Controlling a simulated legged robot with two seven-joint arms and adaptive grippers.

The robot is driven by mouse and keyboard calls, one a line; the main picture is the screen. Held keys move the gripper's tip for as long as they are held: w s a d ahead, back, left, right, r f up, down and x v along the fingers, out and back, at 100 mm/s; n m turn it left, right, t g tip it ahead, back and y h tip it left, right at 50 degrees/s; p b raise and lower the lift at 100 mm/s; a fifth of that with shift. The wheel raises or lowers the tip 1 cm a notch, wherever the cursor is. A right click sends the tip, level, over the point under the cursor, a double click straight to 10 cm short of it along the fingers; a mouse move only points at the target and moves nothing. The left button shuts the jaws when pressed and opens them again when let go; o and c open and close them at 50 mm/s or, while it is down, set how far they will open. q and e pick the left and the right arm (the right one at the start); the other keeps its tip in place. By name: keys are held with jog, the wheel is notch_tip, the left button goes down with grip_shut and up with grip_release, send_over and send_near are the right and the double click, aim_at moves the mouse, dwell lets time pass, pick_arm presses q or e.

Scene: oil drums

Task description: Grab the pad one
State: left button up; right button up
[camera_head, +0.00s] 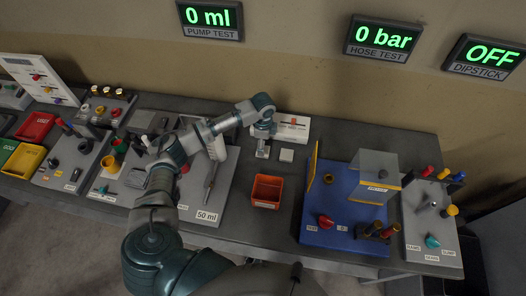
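A small light grey square piece (286,155), which looks like a pad, lies on the dark table in the middle of the view. My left gripper (263,153) points down just left of it, apart from it in the picture. The gripper is small here, and I cannot tell whether its fingers are open or shut or whether anything is between them. My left arm reaches in from the lower left, over the grey board marked 50 ml (207,215). My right gripper is not in view.
A white box (295,122) stands behind the gripper. An orange bin (267,190) stands in front. A blue board (340,205) with an upright panel is on the right, beside a grey board (430,245). Red and yellow bins (25,158) are at the left.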

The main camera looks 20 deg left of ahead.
pick_arm(q)
notch_tip(320, 180, down, 4)
jog(key=shift+f, duration=0.25)
jog(key=c, duration=0.9)
jog(key=shift+r, duration=0.15)
